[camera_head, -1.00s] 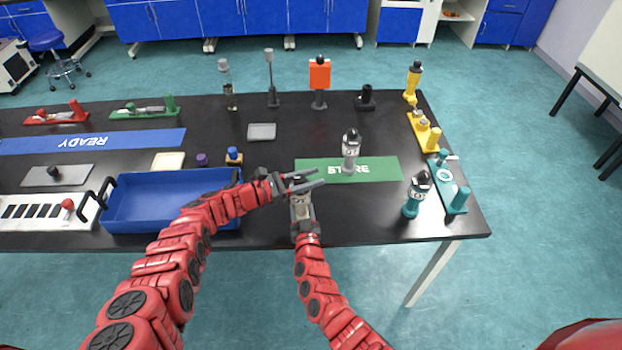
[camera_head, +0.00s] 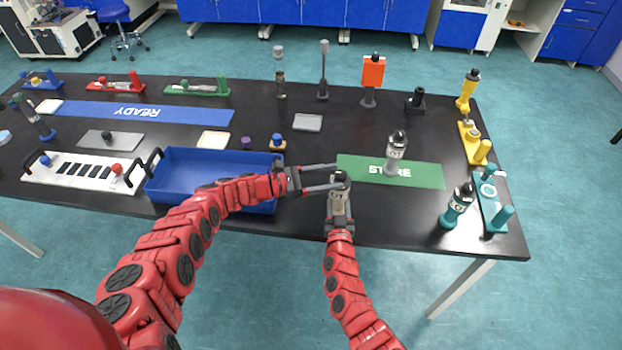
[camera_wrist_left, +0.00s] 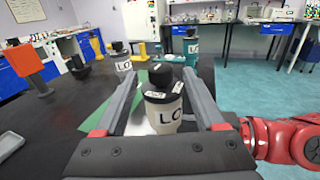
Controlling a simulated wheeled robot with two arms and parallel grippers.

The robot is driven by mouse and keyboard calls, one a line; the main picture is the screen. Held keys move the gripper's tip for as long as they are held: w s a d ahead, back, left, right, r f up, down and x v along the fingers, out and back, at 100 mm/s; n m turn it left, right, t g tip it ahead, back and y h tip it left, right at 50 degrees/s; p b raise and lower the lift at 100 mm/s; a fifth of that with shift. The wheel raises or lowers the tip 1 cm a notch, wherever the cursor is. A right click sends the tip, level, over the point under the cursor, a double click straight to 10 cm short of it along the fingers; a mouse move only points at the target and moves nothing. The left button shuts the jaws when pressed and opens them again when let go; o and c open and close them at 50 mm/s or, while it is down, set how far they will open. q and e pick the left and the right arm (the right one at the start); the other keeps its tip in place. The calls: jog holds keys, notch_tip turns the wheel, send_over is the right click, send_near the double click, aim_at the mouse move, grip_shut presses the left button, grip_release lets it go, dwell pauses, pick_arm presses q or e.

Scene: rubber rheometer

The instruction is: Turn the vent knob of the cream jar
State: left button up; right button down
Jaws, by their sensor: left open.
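The cream jar (camera_head: 339,203) is upright near the table's front edge, with a black vent knob (camera_wrist_left: 163,78) on its dark lid and black lettering on its side. My right gripper (camera_head: 340,221) is shut around its lower body. My left gripper (camera_head: 340,177) is open, its two fingers reaching in from the left at the height of the jar's top. In the left wrist view the cream jar (camera_wrist_left: 163,108) stands between the spread fingers, with visible gaps on both sides of the knob. The knob is small and partly hidden in the head view.
A grey-white jar (camera_head: 396,158) stands on the green STORE mat (camera_head: 428,174). A teal jar (camera_head: 455,208) and teal stand (camera_head: 493,207) are at the right. A blue tray (camera_head: 217,165) lies left, under my left arm. An orange sign (camera_head: 373,72) stands behind.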

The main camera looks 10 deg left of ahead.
pick_arm(q)
jog(key=v, duration=0.5)
jog(key=shift+s+a, duration=0.1)
jog(key=shift+a, duration=0.25)
pick_arm(e)
jog(key=shift+c, duration=1.5)
grip_release()
